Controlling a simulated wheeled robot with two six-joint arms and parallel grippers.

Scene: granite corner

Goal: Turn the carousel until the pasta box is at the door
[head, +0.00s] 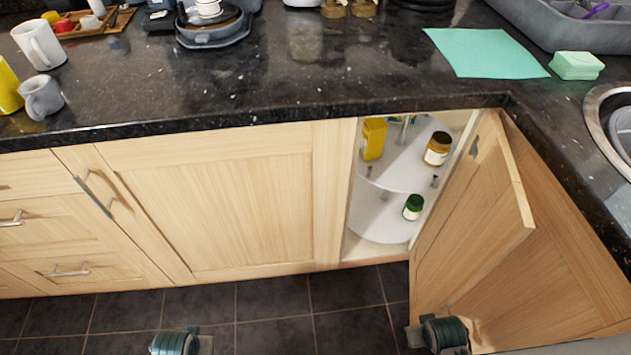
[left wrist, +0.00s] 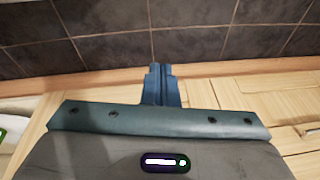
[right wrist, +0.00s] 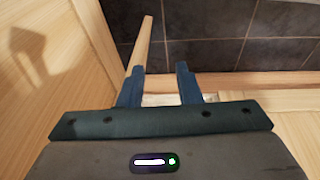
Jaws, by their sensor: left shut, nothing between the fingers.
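The carousel shows through the open corner cabinet in the head view, with a white upper shelf (head: 402,173) and a white lower tier (head: 372,222). A yellow box (head: 374,138) stands at the upper shelf's left; I cannot read whether it is the pasta box. A jar of orange-brown contents (head: 437,149) stands at its right, and a green-lidded jar (head: 413,207) is lower down. Small pegs stand near the upper shelf's rim. My left gripper (left wrist: 161,70) is shut and empty, low before the cabinets. My right gripper (right wrist: 158,82) has its fingers apart, near the open door.
The folded wooden door (head: 475,205) stands open to the right of the opening; its edge (right wrist: 142,45) shows beyond my right fingers. The dark granite counter (head: 280,75) overhangs the opening. Mugs, a teal mat (head: 485,52) and a sink (head: 600,115) are on top. Dark floor tiles are clear.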

